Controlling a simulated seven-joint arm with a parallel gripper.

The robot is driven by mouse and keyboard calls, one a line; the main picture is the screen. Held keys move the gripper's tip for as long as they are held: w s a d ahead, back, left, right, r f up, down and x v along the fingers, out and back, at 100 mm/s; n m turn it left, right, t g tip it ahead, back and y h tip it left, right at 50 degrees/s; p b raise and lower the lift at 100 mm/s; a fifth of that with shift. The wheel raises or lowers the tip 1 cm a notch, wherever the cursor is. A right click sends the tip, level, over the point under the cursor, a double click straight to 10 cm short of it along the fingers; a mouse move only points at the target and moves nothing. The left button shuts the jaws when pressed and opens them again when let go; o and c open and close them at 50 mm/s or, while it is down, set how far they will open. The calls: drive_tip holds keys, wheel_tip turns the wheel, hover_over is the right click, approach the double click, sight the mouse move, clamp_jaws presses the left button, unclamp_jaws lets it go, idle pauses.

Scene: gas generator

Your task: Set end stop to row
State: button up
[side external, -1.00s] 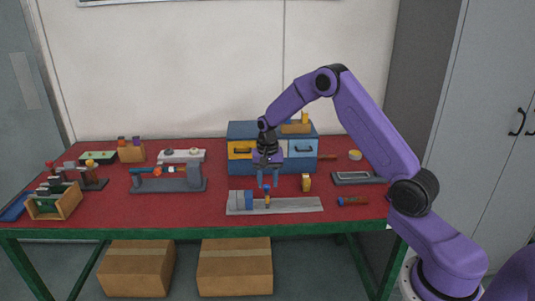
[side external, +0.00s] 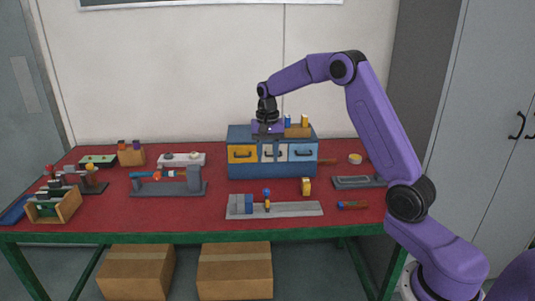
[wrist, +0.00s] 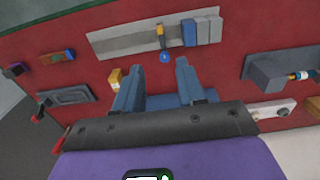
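The end stop (side external: 267,204) appears to be the small yellow upright piece with a blue ball on top, standing on the long grey rail (side external: 295,209). A row of grey and blue blocks (side external: 241,204) sits at the rail's left end, with a short gap between it and the stop. In the wrist view the stop (wrist: 161,36) is beyond my fingertips and the row (wrist: 202,32) is to its right. My gripper (wrist: 158,76) is open and empty. In the side view my gripper (side external: 268,151) hangs high above the rail, in front of the cabinet.
A blue cabinet (side external: 240,171) with yellow, white and light blue drawers stands behind the rail. A small yellow block (side external: 306,187) stands behind the rail's right part. A red and blue piece (side external: 352,205) lies to its right. A grey fixture (side external: 170,187) stands left.

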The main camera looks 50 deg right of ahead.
drive_tip(key=shift+s+d+f, duration=0.1)
drive_tip(key=c, duration=0.5)
drive_tip(key=s+d+f+m, duration=0.1)
drive_tip(key=m, duration=0.1)
drive_tip(key=s+d+f+m+y, duration=0.1)
drive_tip(key=m, duration=0.2)
drive_tip(key=s+d+f+m+t+y, duration=0.1)
drive_tip(key=m, duration=0.1)
drive_tip(key=shift+s+d+f+m, duration=0.15)
drive_tip(key=shift+s+f+m, duration=0.1)
drive_tip(key=shift+m, duration=0.15)
clamp_jaws()
drive_tip(key=s+d+f+m+t+y, duration=0.1)
drive_tip(key=s+d+f+m+t, duration=0.2)
drive_tip(key=m, duration=0.7)
drive_tip(key=shift+g, duration=0.4)
drive_tip(key=x, duration=0.6)
drive_tip(key=s+d+x, duration=0.1)
drive_tip(key=x, duration=0.2)
drive_tip(key=shift+f, duration=0.4)
drive_tip(key=shift+w+a+f, duration=0.1)
drive_tip(key=shift+w+a, duration=0.75)
drive_tip(key=shift+w, duration=0.05)
drive_tip(key=shift+w+a, duration=0.6)
drive_tip(key=shift+w, duration=0.05)
